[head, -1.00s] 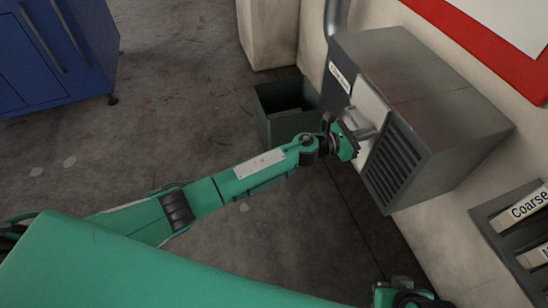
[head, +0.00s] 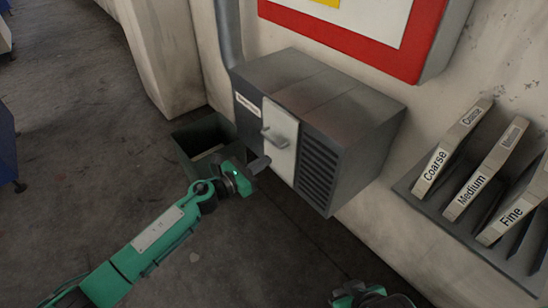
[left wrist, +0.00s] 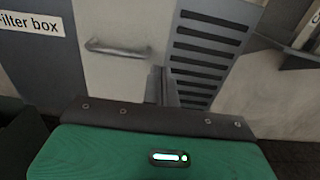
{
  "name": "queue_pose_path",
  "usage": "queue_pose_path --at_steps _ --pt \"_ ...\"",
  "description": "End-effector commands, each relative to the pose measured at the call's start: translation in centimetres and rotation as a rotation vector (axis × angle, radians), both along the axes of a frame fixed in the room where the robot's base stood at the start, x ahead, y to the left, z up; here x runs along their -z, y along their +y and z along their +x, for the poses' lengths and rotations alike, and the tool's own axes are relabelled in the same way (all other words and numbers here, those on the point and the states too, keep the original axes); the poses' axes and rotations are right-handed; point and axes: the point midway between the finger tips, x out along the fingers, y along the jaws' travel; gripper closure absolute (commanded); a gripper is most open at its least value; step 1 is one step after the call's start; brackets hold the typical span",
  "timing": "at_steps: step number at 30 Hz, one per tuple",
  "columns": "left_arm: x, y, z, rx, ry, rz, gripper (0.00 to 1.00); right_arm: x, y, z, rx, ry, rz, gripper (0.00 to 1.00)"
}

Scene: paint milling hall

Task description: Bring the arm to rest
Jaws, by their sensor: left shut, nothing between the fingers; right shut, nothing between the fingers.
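My left gripper (head: 260,164) is shut and empty. It is in front of the lower left of the grey filter box (head: 355,125), and I cannot tell its exact gap from it. The box's pale door (head: 282,150) looks closed, with a grey handle (head: 272,136) above and right of my fingertips. In the left wrist view the shut fingers (left wrist: 163,86) point at the door (left wrist: 112,65), below and right of its handle (left wrist: 118,48). My right gripper (head: 368,298) shows only in part at the bottom edge, its fingertips hard to make out.
A dark open bin (head: 182,160) stands on the floor below the filter box, near my left wrist. A wall rack (head: 440,218) at right holds panels labelled Coarse (head: 430,172), Medium (head: 468,190) and Fine (head: 510,215). Floor between my arms is clear.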

Motion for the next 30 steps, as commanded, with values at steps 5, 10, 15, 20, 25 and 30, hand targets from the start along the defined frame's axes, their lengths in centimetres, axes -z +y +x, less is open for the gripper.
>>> queue_pose_path --at_steps 5,10,15,20,25,30 --pt "0.1 2.7 -1.8 -0.001 0.001 0.000 1.00 0.0 -0.1 -0.1 0.001 0.005 -0.001 1.00" --pt "0.1 3.8 -2.5 -0.001 0.001 0.000 1.00 0.0 0.0 -0.1 0.001 0.003 0.000 1.00" --pt "0.1 3.9 -2.7 0.000 0.001 -0.001 1.00 0.0 0.0 0.0 0.001 0.003 0.000 1.00" --pt "-0.2 3.8 -3.2 -0.037 0.063 -0.078 1.00 0.0 0.0 -0.1 0.000 0.002 0.000 1.00" --pt "-1.2 4.7 -5.0 -0.200 0.337 -0.410 1.00 0.0 0.0 -0.1 0.000 0.002 0.000 1.00" --pt "-0.8 8.1 -7.5 -0.422 0.714 -0.854 1.00 0.0 0.0 -0.1 0.000 0.002 0.000 1.00"
